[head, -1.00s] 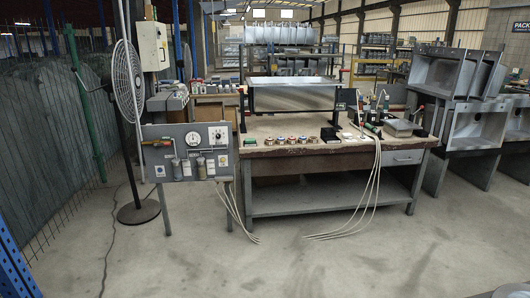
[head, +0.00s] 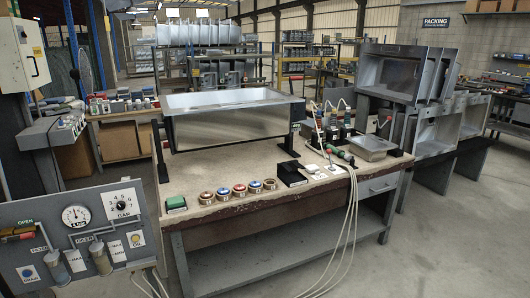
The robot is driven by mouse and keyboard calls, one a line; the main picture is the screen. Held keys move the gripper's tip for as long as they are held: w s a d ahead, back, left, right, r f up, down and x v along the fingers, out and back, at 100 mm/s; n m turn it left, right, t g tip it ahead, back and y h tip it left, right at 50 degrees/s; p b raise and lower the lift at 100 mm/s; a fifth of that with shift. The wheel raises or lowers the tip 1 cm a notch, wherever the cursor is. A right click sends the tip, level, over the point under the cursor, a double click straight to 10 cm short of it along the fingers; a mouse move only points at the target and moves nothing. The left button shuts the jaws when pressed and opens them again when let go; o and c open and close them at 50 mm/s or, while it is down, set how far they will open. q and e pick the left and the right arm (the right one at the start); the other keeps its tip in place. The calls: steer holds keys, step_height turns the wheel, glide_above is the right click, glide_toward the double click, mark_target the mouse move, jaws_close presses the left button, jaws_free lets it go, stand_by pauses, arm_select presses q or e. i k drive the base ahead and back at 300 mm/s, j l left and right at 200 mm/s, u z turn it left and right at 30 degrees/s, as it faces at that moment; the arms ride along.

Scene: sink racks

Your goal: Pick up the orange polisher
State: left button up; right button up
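Several hand-held tools with pale hoses (head: 341,106) stand upright in dark holders at the back right of the workbench (head: 235,165). They are small in view, and I cannot tell for sure which one is the orange polisher. A green tool with a reddish part (head: 340,154) lies on the bench in front of them. Neither of my grippers shows in the head view.
A shiny metal sink (head: 235,115) rests on a stand mid-bench. Several coloured round tins (head: 239,190) and a black box (head: 292,174) line the front edge. A gauge panel (head: 75,235) stands at front left. Hoses (head: 350,215) hang over the front. Floor at right is clear.

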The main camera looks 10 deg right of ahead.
mark_target(318, 118)
steer(key=i+l+z, duration=0.25)
steer(key=i+z, duration=0.2)
steer(key=i, duration=0.3)
steer(key=i+z, duration=0.4)
steer(key=i, duration=0.35)
steer(key=i+j+z, duration=0.2)
steer(key=i+z, duration=0.25)
steer(key=i, duration=0.3)
